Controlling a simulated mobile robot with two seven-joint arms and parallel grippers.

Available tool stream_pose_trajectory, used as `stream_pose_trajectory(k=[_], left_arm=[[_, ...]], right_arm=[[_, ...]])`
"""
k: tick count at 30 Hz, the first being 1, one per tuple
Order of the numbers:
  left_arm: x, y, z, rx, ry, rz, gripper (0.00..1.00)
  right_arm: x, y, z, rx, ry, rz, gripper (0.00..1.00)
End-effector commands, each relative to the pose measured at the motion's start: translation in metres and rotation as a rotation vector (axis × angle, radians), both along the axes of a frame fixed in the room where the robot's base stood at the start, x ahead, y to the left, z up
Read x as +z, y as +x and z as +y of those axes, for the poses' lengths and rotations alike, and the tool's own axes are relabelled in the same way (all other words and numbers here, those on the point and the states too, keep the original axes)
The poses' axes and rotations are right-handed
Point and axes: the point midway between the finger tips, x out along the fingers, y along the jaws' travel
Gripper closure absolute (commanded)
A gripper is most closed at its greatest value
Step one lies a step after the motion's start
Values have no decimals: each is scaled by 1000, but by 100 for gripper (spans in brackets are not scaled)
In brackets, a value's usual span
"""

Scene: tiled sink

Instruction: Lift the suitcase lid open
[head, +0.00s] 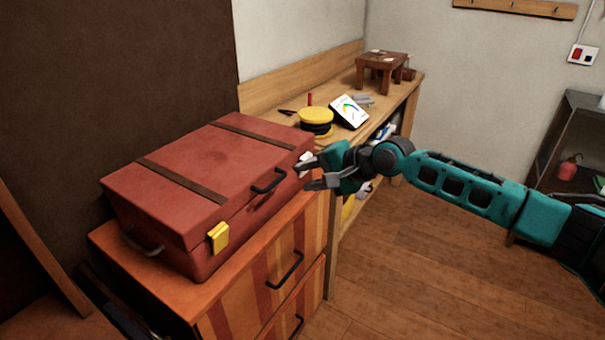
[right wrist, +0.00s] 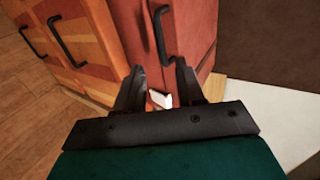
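The red suitcase (head: 205,160) lies flat with its lid closed on a striped wooden cabinet; two brown straps cross the lid. Its dark handle (head: 268,181) is on the front face and also shows in the right wrist view (right wrist: 161,38). A yellow latch (head: 219,237) sits near the front's left end. A small white piece (right wrist: 160,99) shows between my right fingers; I cannot tell whether it is a second latch. My right gripper (head: 306,176) is open at the front's right end, right of the handle. Contact is unclear. My left gripper is not in view.
The striped cabinet (head: 230,312) has protruding dark drawer handles. Behind it, a wooden bench (head: 283,108) holds a yellow round tin (head: 316,117), a tablet (head: 349,111) and a small wooden stool (head: 383,65). A dark wall stands close behind the suitcase. The floor in front is open.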

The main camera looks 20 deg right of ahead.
Motion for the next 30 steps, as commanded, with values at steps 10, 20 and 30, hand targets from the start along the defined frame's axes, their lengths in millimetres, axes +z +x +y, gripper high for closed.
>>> stream_pose_trajectory(k=[10,20,30], left_arm=[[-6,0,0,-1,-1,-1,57],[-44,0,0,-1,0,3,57],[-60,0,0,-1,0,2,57]], right_arm=[[-16,21,17,-2,6,1,62],[-38,48,38,-1,6,-1,62],[-55,70,55,-1,4,-2,62]])
